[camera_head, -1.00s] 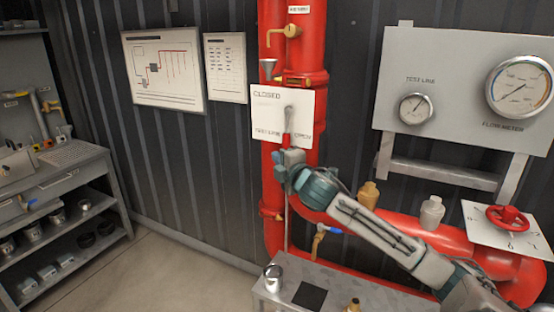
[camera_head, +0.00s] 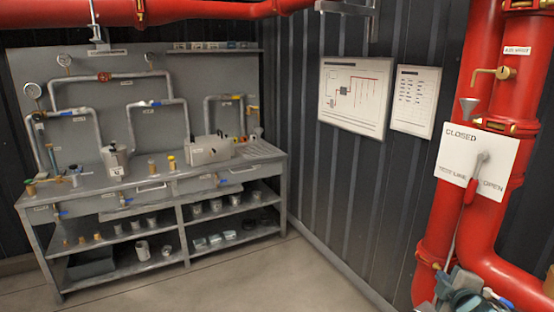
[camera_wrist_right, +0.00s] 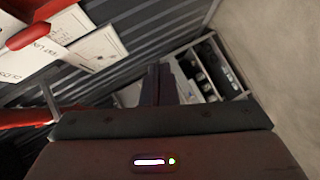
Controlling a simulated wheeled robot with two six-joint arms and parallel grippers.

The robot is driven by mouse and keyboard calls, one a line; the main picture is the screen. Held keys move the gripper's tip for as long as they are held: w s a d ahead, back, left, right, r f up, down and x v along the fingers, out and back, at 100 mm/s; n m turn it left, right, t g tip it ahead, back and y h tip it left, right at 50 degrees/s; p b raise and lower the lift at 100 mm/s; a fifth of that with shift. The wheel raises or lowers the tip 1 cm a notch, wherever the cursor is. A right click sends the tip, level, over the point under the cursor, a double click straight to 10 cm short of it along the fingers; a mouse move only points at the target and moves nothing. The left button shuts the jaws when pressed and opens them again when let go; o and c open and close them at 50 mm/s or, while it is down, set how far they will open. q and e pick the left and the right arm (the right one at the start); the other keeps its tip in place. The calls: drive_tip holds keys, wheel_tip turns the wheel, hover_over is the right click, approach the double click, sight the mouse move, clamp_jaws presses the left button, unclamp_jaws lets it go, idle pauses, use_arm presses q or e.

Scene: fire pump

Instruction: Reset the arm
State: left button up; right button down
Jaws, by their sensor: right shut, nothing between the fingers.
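My right gripper (camera_head: 458,284) and part of its arm show at the bottom right of the head view, low beside the red riser pipe (camera_head: 470,150). In the right wrist view its two dark fingers (camera_wrist_right: 156,80) are together with nothing between them. The white CLOSED/OPEN plate (camera_head: 510,165) on the riser is above the gripper. A lever with a red handle (camera_head: 470,190) hangs down over the plate, apart from the gripper. My left gripper is not in view.
Two posters (camera_head: 355,95) hang on the corrugated wall. The floor (camera_head: 260,275) between bench and riser is clear.

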drive_tip(key=s+a+f+m+g+y, duration=0.1)
drive_tip(key=s+a+f+m+g, duration=0.2)
drive_tip(key=s+f, duration=0.35)
drive_tip(key=s+a+f+m+g, duration=0.2)
drive_tip(key=s+a+f, duration=0.4)
drive_tip(key=f, duration=0.1)
drive_tip(key=s+a+f+m+g+y, duration=0.1)
drive_tip(key=s+a+f+m+g, duration=0.25)
drive_tip(key=s, duration=0.55)
drive_tip(key=s+a+f+m+g+y, duration=0.1)
drive_tip(key=s+a+f+m+g, duration=0.3)
drive_tip(key=s, duration=0.6)
wheel_tip(320, 180, down, 31)
drive_tip(key=d+n, duration=0.2)
drive_tip(key=s+d+f, duration=0.1)
drive_tip(key=s+f, duration=1.6)
drive_tip(key=shift+s+f+m, duration=0.35)
drive_tip(key=shift+s+f, duration=0.05)
